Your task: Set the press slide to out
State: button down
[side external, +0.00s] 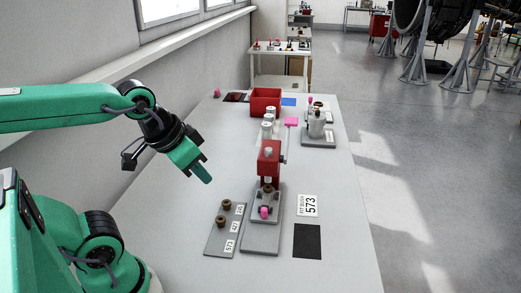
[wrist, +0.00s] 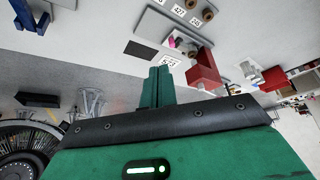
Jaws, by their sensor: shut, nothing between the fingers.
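The press has a red head (side external: 268,160) on a long grey base (side external: 262,240) in the middle of the table. Its slide shows at the front of the head, with a pink knob (side external: 264,212) at the near end and a brown bush (side external: 267,190) behind it. How far the slide is out is hard to tell. In the wrist view the red head (wrist: 203,76) and pink knob (wrist: 172,42) lie beyond my fingers. My gripper (side external: 205,176) is shut and empty, in the air left of the press; its fingers also show in the wrist view (wrist: 158,85).
A grey plate (side external: 215,240) with brown bushes and number labels lies left of the press. A 573 card (side external: 309,205) and a black square (side external: 307,241) lie to its right. A red bin (side external: 265,101) and a grey fixture (side external: 318,130) stand behind.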

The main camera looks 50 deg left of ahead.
jog(key=c, duration=1.3)
grip_release()
jog(key=shift+w, duration=0.15)
jog(key=shift+c, duration=0.2)
jog(key=n+g, duration=0.5)
jog(key=n, duration=0.1)
send_over(264, 209)
jog(key=f, duration=1.2)
jog(key=shift+s, duration=0.2)
jog(key=shift+w+f+g, duration=0.25)
jog(key=shift+f+g, duration=0.05)
jog(key=shift+f, duration=0.05)
jog(key=shift+f, duration=3.9)
